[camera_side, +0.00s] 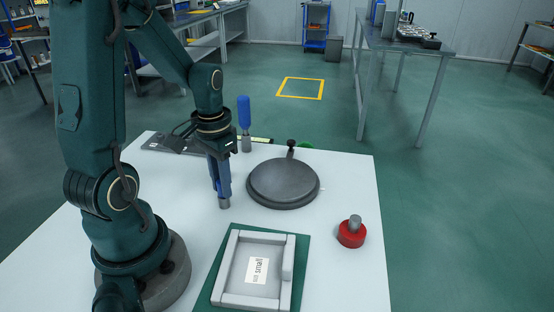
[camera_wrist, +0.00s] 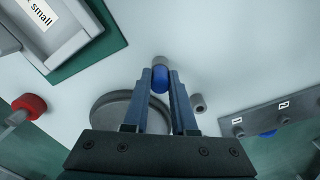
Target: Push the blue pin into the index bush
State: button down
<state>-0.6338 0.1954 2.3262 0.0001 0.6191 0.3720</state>
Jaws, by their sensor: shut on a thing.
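My gripper (camera_wrist: 160,88) is shut on the blue pin (camera_wrist: 160,80). In the wrist view the pin's blue body is between the fingertips and its grey end lies beyond them. In the side view my gripper (camera_side: 221,190) points down above the white table, left of the round dark plate, and the pin's grey end (camera_side: 224,203) shows below the fingers. A small grey ring with a dark hole (camera_wrist: 199,103), which looks like a bush, is right of the fingertips in the wrist view, apart from the pin. I cannot tell for sure that it is the index bush.
The round dark plate (camera_side: 283,186) has a knobbed post behind it. A grey tray (camera_side: 230,270) labelled "small" lies on a green base. A red piece with a grey peg (camera_side: 351,234) stands at right. A panel marked 1 and 2 (camera_wrist: 305,107) and an upright blue handle (camera_side: 244,112) are nearby.

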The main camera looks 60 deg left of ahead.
jog(key=shift+f, duration=0.1)
jog(key=c, duration=0.6)
grip_release()
jog(key=shift+c, duration=0.2)
jog(key=shift+r, duration=2.5)
jog(key=s+d+r+m+t, duration=0.2)
jog(key=d+r+t, duration=0.3)
jog(key=d, duration=0.7)
notch_tip(320, 180, up, 2)
jog(key=shift+s+d+r+m+t, duration=0.2)
jog(key=shift+s+d+m+t, duration=0.1)
jog(key=shift+m, duration=0.2)
